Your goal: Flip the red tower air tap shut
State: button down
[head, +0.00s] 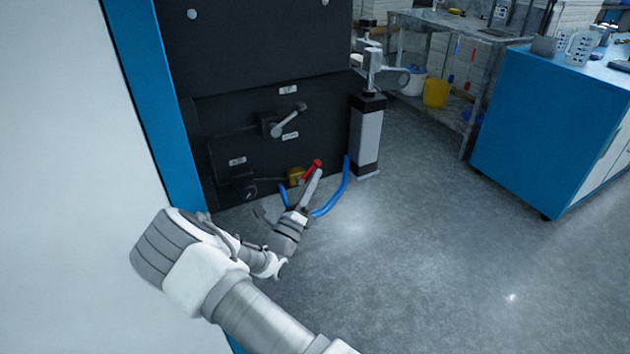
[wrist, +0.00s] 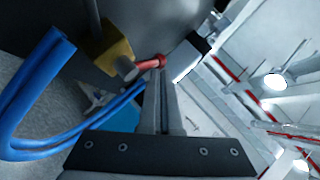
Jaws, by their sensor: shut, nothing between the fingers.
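The red tap handle (head: 312,168) sits on a yellow brass valve body (head: 294,176) low on the dark machine panel. In the head view the handle slants up to the right. In the wrist view the red handle (wrist: 149,62) runs from the brass body (wrist: 108,62) toward my fingertips. My gripper (head: 317,173) is shut and empty. Its fingertips (wrist: 161,73) are at the free end of the handle and overlap it in the picture; I cannot tell whether they touch. Part of the handle is hidden behind the fingers.
Blue hoses (head: 333,195) hang beside the valve, close to my gripper. A grey lever (head: 289,120) is on the panel above. A white and black column (head: 367,138) stands to the right. The floor (head: 420,250) at right is clear up to a blue cabinet (head: 540,130).

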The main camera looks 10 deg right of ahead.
jog(key=n+t, duration=0.2)
jog(key=a+r+n+t+y, duration=0.1)
jog(key=n+t, duration=0.1)
jog(key=n+t+y+p, duration=0.1)
jog(key=n+t, duration=0.1)
jog(key=shift+s+a+r, duration=0.15)
jog(key=shift+s+a, duration=0.05)
jog(key=s+f, duration=0.8)
jog(key=f, duration=0.2)
jog(key=shift+s+a+f, duration=0.15)
jog(key=shift+a+f, duration=0.05)
jog(key=shift+a, duration=0.05)
dwell(0.5)
